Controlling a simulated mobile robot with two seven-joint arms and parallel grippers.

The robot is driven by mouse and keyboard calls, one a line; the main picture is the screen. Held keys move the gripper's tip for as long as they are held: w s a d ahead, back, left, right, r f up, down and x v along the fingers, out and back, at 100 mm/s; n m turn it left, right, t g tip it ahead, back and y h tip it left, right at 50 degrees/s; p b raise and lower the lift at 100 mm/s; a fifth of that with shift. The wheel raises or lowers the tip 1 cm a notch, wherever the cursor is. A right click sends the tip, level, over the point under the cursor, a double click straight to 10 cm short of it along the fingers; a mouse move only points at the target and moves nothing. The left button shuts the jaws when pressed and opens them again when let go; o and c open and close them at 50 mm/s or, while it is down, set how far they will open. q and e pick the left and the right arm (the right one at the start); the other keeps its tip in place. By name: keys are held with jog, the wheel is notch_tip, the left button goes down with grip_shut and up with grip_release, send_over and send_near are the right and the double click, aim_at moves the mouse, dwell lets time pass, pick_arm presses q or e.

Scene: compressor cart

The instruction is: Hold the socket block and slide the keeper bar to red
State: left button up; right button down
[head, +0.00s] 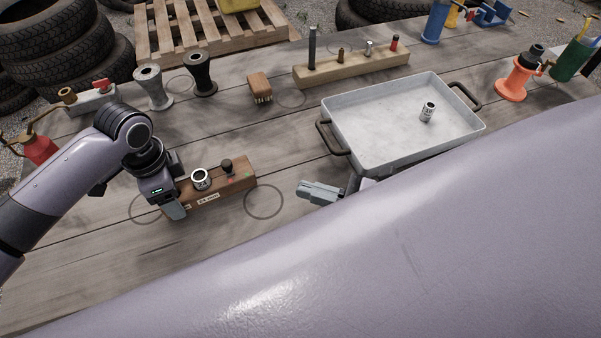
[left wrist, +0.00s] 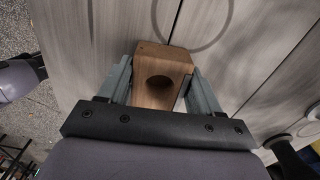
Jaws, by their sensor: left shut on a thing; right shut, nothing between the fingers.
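The brown wooden socket block (head: 238,180) lies on the table at the left centre, with a pale label on its front face. A silver socket (head: 201,179) with dark markings stands in it. A dark knob (head: 226,166) stands on its top, with a small green mark near it; I cannot make out the keeper bar or a red mark clearly. My left gripper (head: 173,198) is shut on the block's left end. In the left wrist view the block (left wrist: 163,62) sits between both fingers, a round hole facing me.
A grey metal tray (head: 375,130) with a small socket (head: 428,112) stands right of centre, close to my right gripper. A wooden rack (head: 352,68), a brush (head: 260,87) and two spools (head: 200,75) stand farther back. Bare planks lie between the block and my right gripper.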

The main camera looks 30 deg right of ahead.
jog(key=shift+s+d, duration=0.15)
pick_arm(q)
jog(key=o, duration=1.3)
